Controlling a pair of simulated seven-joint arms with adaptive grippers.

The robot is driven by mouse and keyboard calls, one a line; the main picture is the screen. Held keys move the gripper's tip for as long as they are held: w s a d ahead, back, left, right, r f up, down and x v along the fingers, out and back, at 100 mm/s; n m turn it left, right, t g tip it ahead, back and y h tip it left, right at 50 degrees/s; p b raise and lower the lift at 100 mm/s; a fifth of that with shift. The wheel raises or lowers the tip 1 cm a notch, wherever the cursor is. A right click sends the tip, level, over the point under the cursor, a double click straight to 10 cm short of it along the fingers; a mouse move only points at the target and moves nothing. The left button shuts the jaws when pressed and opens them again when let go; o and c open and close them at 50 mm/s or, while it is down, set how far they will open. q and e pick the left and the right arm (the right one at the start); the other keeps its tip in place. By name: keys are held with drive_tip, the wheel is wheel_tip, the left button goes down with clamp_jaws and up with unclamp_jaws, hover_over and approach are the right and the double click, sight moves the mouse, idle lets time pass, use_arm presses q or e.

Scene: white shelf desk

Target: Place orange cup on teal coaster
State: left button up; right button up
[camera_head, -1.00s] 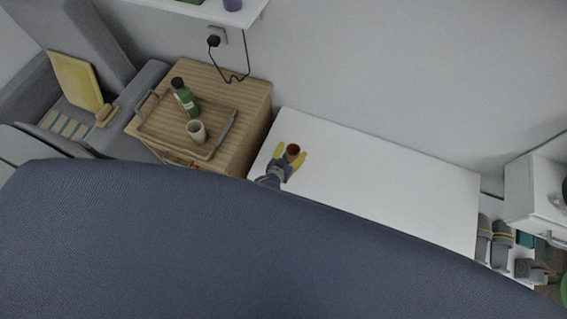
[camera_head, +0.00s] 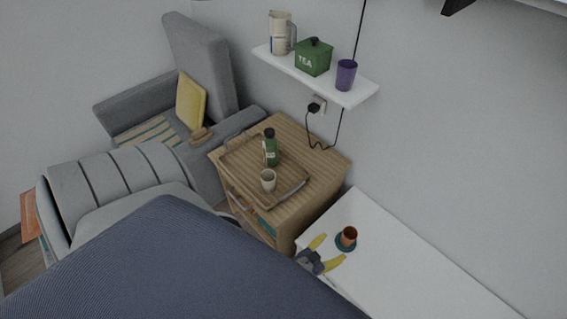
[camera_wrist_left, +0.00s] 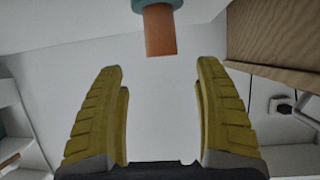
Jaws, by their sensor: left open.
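The orange-brown cup (camera_head: 349,234) stands on the round teal coaster (camera_head: 341,246) on the white desk, in the head view. In the left wrist view the cup (camera_wrist_left: 159,32) shows beyond the fingertips, with part of the teal coaster (camera_wrist_left: 143,3) at the top edge. My left gripper (camera_head: 331,249) has yellow fingers spread apart. It is open and empty, just in front of the cup and apart from it. In the wrist view its fingertips (camera_wrist_left: 208,66) frame bare space. My right gripper is not in view.
A wooden cabinet (camera_head: 325,168) left of the desk bears a tray (camera_head: 240,168) with a green bottle (camera_head: 270,148) and a pale cup (camera_head: 268,180). A wall shelf (camera_head: 322,82) is above. The white desk (camera_head: 420,270) is clear to the right.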

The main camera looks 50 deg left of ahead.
use_arm(q)
drive_tip(key=s+a+f+m+g, duration=0.1)
drive_tip(key=s+f+g, duration=0.4)
drive_tip(key=s+f, duration=1.1)
drive_tip(key=s+a+f+g, duration=0.3)
drive_tip(key=s+f, duration=0.3)
drive_tip(key=s, duration=0.5)
drive_tip(key=s+a+f+m+g+y, duration=0.1)
drive_tip(key=s+a+f+g, duration=0.2)
drive_tip(key=s, duration=0.7)
wheel_tip(320, 180, down, 4)
drive_tip(key=shift+s+a+f+m+g, duration=0.1)
drive_tip(key=shift+s+a+m+g, duration=0.25)
drive_tip(key=shift+a, duration=0.75)
drive_tip(key=shift+s, duration=0.15)
